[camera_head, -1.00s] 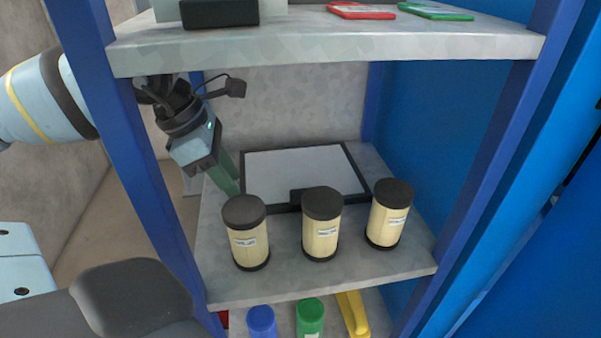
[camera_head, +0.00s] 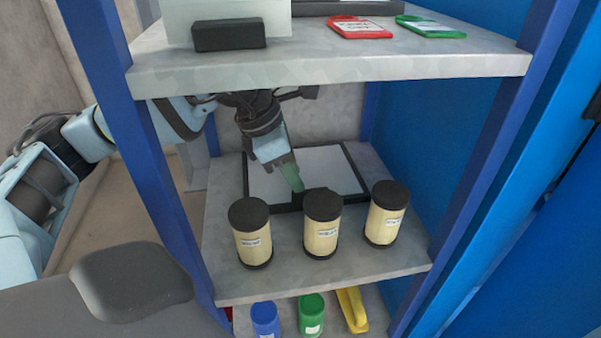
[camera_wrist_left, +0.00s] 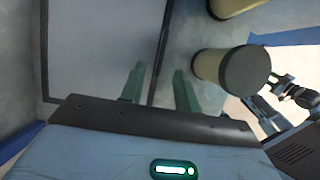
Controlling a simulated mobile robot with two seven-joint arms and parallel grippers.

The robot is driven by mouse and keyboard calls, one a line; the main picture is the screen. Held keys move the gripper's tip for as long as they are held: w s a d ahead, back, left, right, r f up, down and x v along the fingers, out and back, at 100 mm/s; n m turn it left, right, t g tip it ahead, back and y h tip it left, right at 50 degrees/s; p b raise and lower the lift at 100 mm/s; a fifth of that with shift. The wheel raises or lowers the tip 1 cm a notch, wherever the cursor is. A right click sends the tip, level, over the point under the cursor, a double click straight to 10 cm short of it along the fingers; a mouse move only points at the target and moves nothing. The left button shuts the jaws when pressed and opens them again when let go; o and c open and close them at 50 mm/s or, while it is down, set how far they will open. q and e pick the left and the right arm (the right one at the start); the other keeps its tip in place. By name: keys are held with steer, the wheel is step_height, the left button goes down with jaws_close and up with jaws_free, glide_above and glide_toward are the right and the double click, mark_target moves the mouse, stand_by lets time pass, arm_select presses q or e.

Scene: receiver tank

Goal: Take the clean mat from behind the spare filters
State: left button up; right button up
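The mat (camera_head: 318,172) is a pale panel with a dark border, lying on the middle shelf behind three spare filters: left (camera_head: 251,234), middle (camera_head: 322,226) and right (camera_head: 385,215). These are cream cylinders with black caps. The middle filter partly hides the mat's front edge. My left gripper (camera_head: 295,185) reaches in over the mat, its green fingertips near a dark block on the front border. In the left wrist view its fingers (camera_wrist_left: 159,70) are apart, near the mat's dark edge; contact is unclear. Dark parts at that view's right may be my right arm; its fingers are unclear.
The upper shelf (camera_head: 330,68) is close above my left wrist. Blue posts (camera_head: 140,150) frame the rack, with a blue panel (camera_head: 450,140) at right. Bottles, blue (camera_head: 265,320) and green (camera_head: 311,315), and a yellow item (camera_head: 352,308) are below.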

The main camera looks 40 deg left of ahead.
arm_select(q)
steer(key=shift+w+d+r, duration=0.1)
steer(key=shift+w+d, duration=0.2)
steer(key=shift+d, duration=0.05)
steer(key=x, duration=0.5)
steer(key=shift+a, duration=0.1)
steer(key=shift+c, duration=0.3)
jaws_close()
